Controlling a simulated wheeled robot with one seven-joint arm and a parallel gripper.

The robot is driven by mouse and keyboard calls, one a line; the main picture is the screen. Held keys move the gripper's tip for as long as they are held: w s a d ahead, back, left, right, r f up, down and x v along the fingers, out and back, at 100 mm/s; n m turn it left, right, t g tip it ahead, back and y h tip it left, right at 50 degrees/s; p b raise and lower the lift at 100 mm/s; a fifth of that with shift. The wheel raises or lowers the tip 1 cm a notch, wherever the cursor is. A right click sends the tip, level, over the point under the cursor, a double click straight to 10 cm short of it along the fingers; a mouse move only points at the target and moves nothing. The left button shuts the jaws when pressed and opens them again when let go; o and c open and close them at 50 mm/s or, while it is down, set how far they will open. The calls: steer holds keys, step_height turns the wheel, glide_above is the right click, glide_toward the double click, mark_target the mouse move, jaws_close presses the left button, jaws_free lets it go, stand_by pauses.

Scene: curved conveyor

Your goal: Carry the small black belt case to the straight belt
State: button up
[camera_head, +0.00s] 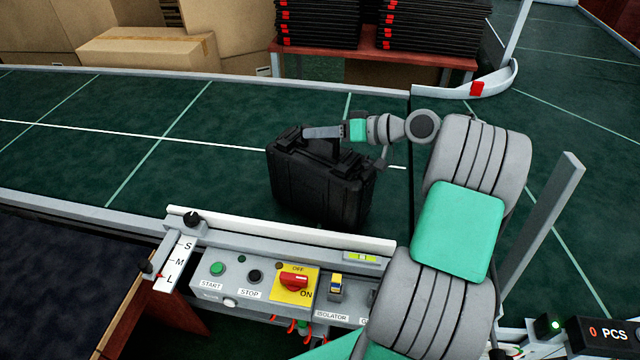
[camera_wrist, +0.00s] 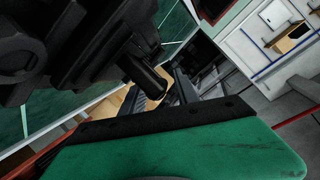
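The black belt case (camera_head: 318,188) stands upright on the green belt (camera_head: 60,135), just left of the seam by the corner guide. It also fills the upper left of the wrist view (camera_wrist: 65,50). My gripper (camera_head: 322,133) reaches in from the right at the top of the case, at its handle. In the wrist view, the fingers of my gripper (camera_wrist: 163,97) stand apart. The dark handle (camera_wrist: 148,77) reaches into the space between them, with some background showing beside it. The handle's contact with the fingers is hard to make out.
A control panel (camera_head: 255,277) with a white rail (camera_head: 290,232) borders the belt in front. Cardboard boxes (camera_head: 147,48) and a red table (camera_head: 415,58) with stacked black trays (camera_head: 318,22) stand behind. Another green belt section (camera_head: 570,100) lies right. The belt left of the case is clear.

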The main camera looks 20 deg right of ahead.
jaws_close()
stand_by(1.0)
steer(key=shift+r, duration=0.1)
